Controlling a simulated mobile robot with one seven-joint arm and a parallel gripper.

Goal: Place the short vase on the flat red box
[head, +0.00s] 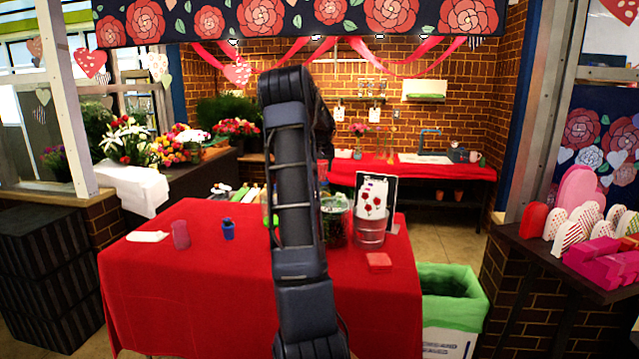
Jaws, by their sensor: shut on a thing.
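A flat red box (379,262) lies near the right front of the red-covered table (190,300), and its top looks bare. A pink, slightly see-through vase (181,235) stands at the table's left. A small blue pot (228,230) stands to its right. I cannot tell whether either is the short vase. My arm rises up the middle of the picture and bends over at the top. My gripper and anything in it are hidden behind the arm.
A glass jar with greenery (336,222) and a metal bucket (370,230) stand behind the red box. A white card with red flowers (374,196) is by the bucket. A green-lined bin (455,300) stands right of the table. The table's left front is clear.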

